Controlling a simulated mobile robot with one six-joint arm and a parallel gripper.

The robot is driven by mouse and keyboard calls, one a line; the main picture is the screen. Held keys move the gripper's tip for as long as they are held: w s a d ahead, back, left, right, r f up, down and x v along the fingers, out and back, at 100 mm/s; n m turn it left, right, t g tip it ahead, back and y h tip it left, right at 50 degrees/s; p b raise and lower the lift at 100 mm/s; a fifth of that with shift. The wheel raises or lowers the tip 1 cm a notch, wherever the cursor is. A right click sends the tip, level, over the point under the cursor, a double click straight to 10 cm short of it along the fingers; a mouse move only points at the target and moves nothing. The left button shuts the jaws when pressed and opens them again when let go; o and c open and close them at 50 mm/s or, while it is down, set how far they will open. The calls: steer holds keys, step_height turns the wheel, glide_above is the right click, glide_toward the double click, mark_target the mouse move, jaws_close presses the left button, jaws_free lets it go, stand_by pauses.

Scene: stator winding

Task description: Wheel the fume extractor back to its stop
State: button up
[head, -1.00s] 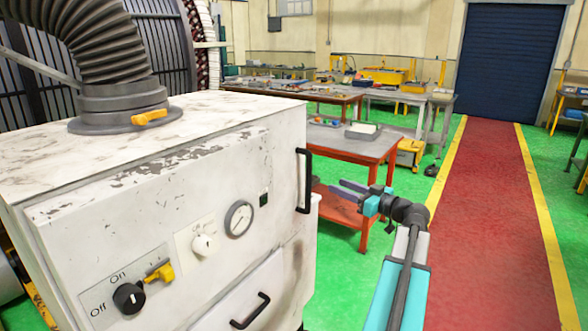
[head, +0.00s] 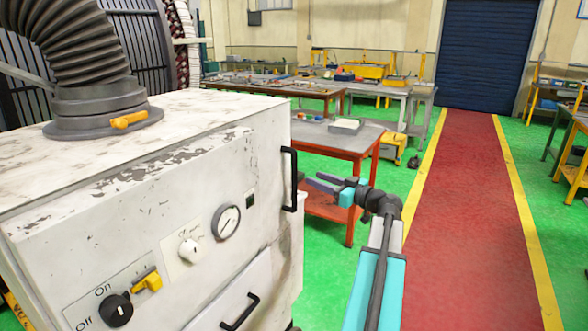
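The fume extractor (head: 150,200) is a worn white cabinet that fills the left of the head view. A grey ribbed hose (head: 75,45) rises from its top. Its front has an on/off knob, a gauge and a drawer handle. A black upright grab handle (head: 290,179) stands at its right edge. My gripper (head: 312,183) is to the right of that handle, pointing left, with its fingers apart and nothing visible between them. I cannot tell whether it touches the handle; a small gap shows. The extractor's wheels and its stop are not recognisable in view.
A red-framed bench (head: 365,143) with a tray stands behind my gripper. Longer workbenches (head: 270,88) line the back. A clear red walkway (head: 455,220) with yellow borders runs to a blue shutter door (head: 488,55). More benches stand at the far right.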

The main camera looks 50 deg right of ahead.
steer(key=w+p, duration=0.4)
steer(key=w, duration=0.7)
steer(key=shift+a, duration=0.25)
